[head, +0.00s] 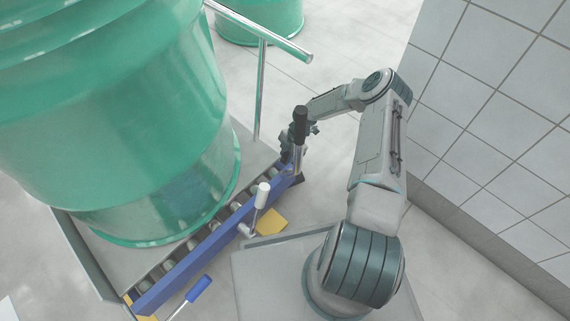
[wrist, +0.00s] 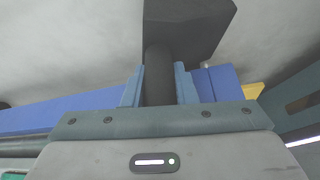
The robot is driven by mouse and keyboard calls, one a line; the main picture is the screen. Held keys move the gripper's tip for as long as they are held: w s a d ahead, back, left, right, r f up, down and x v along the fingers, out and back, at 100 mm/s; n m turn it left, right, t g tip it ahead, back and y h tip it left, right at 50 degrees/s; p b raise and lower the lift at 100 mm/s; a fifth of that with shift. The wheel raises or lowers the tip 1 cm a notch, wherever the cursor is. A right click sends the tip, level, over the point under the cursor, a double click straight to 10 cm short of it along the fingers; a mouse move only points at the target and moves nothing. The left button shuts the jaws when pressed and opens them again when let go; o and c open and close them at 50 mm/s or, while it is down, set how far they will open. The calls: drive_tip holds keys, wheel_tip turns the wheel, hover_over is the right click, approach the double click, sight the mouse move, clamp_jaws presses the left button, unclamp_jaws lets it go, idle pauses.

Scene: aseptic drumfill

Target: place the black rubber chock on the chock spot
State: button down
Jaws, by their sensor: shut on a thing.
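My gripper (wrist: 159,86) is shut on the dark upright grip of the black rubber chock (wrist: 190,22), with one blue finger pad on each side in the wrist view. The chock's wide block shows beyond the fingers, over pale floor; I cannot tell whether it touches the floor.
A large green drum (head: 120,130) stands on the roller conveyor (head: 200,236). A tiled wall (head: 500,110) bounds the right.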

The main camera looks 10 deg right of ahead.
sight(284, 163)
drive_tip(key=x, duration=0.1)
drive_tip(key=b+x, duration=0.2)
drive_tip(key=shift+d+f, duration=0.15)
drive_tip(key=shift+f, duration=0.25)
drive_tip(key=shift+r, duration=0.1)
drive_tip(key=c, duration=1.2)
unclamp_jaws()
drive_tip(key=shift+o, duration=0.2)
drive_tip(key=p+v, duration=0.4)
drive_tip(key=v, duration=0.8)
drive_tip(key=shift+w+d, duration=0.1)
drive_tip(key=shift+w, duration=0.05)
